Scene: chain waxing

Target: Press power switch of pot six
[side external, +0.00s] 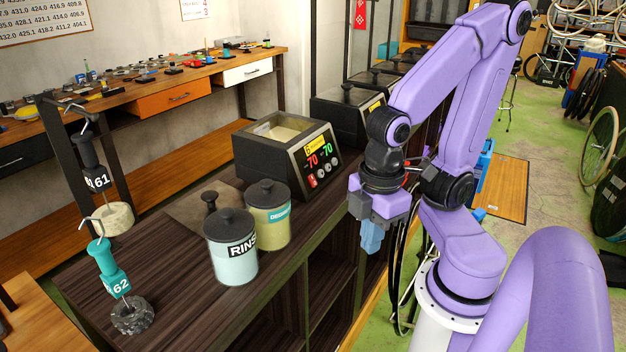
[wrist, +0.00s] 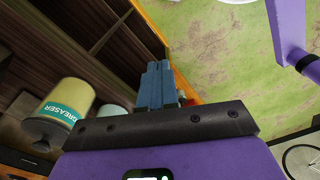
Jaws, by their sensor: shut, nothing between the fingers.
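Pot six (side external: 269,165) is a dark box with an open top on the dark wooden cabinet. Its front panel (side external: 316,164) has a yellow label with a 6, red and green -70 readouts and a row of small controls below them. A red control (side external: 312,182) sits at the lower left of that row; I cannot tell for sure which one is the power switch. My gripper (side external: 371,250) is shut and empty, its blue fingers pointing down, to the right of the panel and apart from it. In the wrist view the blue fingers (wrist: 154,84) are together; pot six is not recognizable there.
The RINSE jar (side external: 231,252) and the degreaser jar (side external: 268,220) stand left of pot six; the degreaser jar also shows in the wrist view (wrist: 65,105). More dark pots (side external: 345,110) line up behind. Hanging chains tagged 61 (side external: 98,181) and 62 (side external: 117,283) are at left.

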